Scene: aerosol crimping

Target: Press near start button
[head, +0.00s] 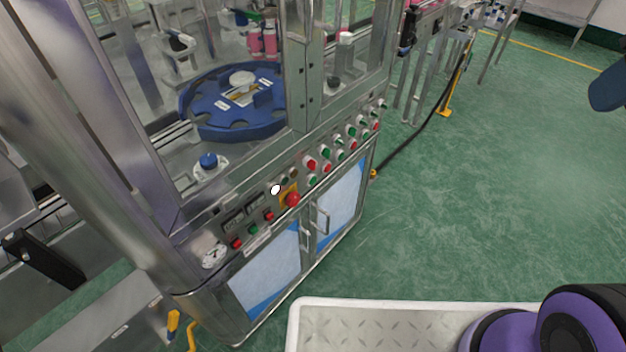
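A machine's sloped metal control panel (215,225) runs along its front edge in the head view. At its near end, a green button (252,230) sits between two red ones, a nearer red button (236,243) and a farther red button (269,215). A red mushroom button (292,199) stands on a yellow plate just beyond. Labels are too small to read, so I cannot tell which button is marked start. My gripper is not in view.
Several red and green buttons (325,153) continue along the panel. A blue star wheel (235,115) sits behind the machine's frame. Cabinet doors with handles (305,237) are below. A black cable (425,135) crosses at right. Green floor (500,190) is open at right.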

